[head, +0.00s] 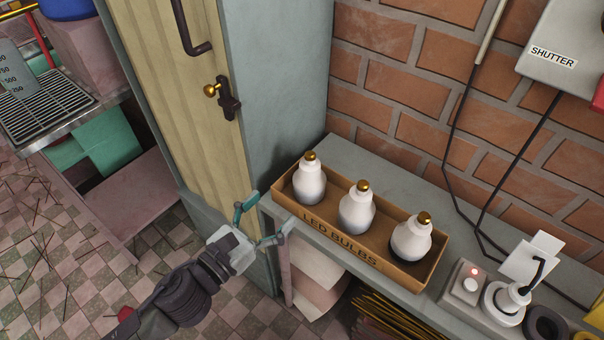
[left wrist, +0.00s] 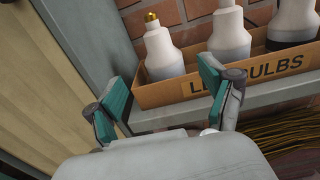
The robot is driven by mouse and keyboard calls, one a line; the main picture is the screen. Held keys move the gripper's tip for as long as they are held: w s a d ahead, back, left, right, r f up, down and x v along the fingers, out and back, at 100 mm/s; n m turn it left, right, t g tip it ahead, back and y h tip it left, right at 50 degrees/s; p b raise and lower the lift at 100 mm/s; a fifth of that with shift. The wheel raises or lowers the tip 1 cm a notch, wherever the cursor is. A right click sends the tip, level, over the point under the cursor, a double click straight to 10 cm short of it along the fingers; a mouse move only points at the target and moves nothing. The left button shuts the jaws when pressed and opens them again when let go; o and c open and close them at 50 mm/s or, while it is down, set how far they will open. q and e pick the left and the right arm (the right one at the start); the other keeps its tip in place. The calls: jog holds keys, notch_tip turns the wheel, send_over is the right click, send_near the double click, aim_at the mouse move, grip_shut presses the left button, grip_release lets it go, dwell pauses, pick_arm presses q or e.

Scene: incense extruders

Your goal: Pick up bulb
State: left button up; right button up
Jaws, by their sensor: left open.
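Three white LED bulbs with gold caps stand upright in an open cardboard box (head: 412,276) marked "LED BULBS": a left bulb (head: 309,182), a middle bulb (head: 356,208) and a right bulb (head: 411,240). The box lies on a grey shelf. My left gripper (head: 266,217) is open and empty, just left of the box's near left corner and apart from the bulbs. In the left wrist view, its teal-padded fingers (left wrist: 165,95) frame the box's left end, with the left bulb (left wrist: 161,55) beyond and between them. My right gripper does not show.
The grey shelf (head: 345,155) runs along a brick wall. Right of the box are a switch with a lit red light (head: 467,283) and a plugged-in cable (head: 538,264). A yellow door (head: 188,90) and grey post stand left. Yellow sticks (head: 385,318) lie below the shelf.

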aim_at(303, 178)
pick_arm(q)
jog(key=p+x, duration=0.1)
jog(key=x, duration=0.5)
jog(key=shift+w+d+r, duration=0.1)
jog(key=shift+w+d, duration=0.05)
jog(key=shift+d, duration=0.1)
jog(key=shift+x, duration=0.9)
jog(key=p+x, duration=0.1)
jog(key=x, duration=0.2)
jog(key=shift+w+d, duration=0.1)
jog(key=shift+w, duration=0.3)
jog(key=shift+w+d, duration=0.2)
jog(key=shift+w, duration=0.05)
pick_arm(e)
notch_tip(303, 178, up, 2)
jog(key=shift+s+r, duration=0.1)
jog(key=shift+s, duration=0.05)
pick_arm(q)
jog(key=shift+c, duration=0.2)
jog(key=c, duration=0.8)
jog(key=shift+c, duration=1.1)
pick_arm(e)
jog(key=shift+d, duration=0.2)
